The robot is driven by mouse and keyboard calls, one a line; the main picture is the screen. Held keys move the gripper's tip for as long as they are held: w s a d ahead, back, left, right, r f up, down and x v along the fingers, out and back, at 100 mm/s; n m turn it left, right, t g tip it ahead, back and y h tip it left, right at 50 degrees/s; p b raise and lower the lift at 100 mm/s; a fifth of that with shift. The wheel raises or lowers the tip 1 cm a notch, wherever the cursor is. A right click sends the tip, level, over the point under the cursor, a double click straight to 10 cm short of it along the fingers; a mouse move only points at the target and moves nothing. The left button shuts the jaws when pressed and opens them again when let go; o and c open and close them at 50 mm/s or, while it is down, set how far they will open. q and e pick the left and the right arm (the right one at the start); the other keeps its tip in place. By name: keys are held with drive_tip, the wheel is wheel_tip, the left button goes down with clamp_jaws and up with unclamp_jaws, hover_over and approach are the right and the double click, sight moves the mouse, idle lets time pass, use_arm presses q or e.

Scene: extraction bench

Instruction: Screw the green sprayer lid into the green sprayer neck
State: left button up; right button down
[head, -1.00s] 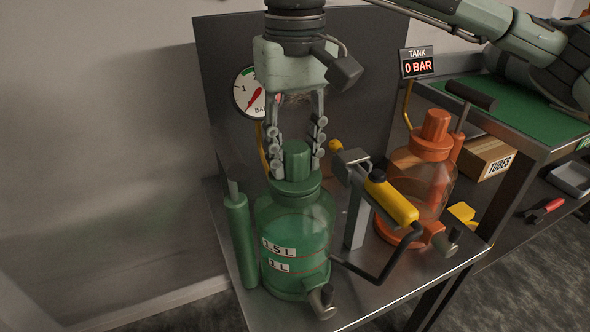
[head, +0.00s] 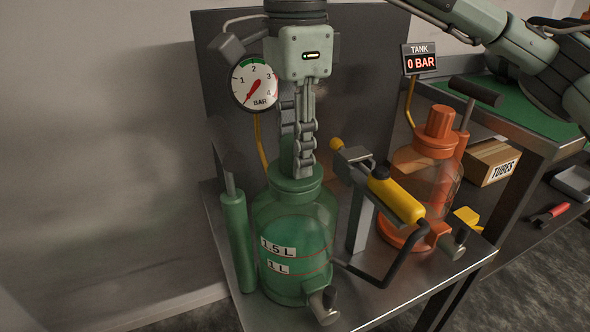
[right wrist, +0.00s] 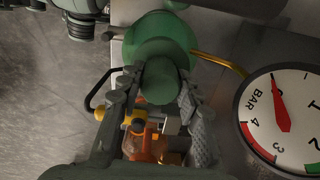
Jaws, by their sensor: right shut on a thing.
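The green sprayer (head: 296,240) is a see-through green bottle with 1.5 L and 1 L labels, standing upright on the metal bench. My right gripper (head: 298,160) points straight down over its neck (head: 296,187) and is shut on the green sprayer lid (head: 287,153). The lid sits upright at the neck, and the fingers hide much of it. In the right wrist view the lid (right wrist: 162,80) is between the two fingers, with the green bottle (right wrist: 160,38) beyond it. The thread is hidden. My left gripper is not in view.
A dial gauge (head: 254,84) is behind left. A green pump cylinder (head: 238,238) stands left of the bottle. A yellow-handled lever (head: 395,197) and an orange sprayer (head: 428,175) are to the right. A dark panel (head: 222,60) stands behind.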

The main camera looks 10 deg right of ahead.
drive_tip(key=m, duration=0.5)
drive_tip(key=shift+m, duration=0.3)
drive_tip(key=m, duration=0.3)
drive_tip(key=shift+m+b, duration=0.3)
drive_tip(key=shift+b, duration=0.1)
drive_tip(key=c, duration=1)
unclamp_jaws()
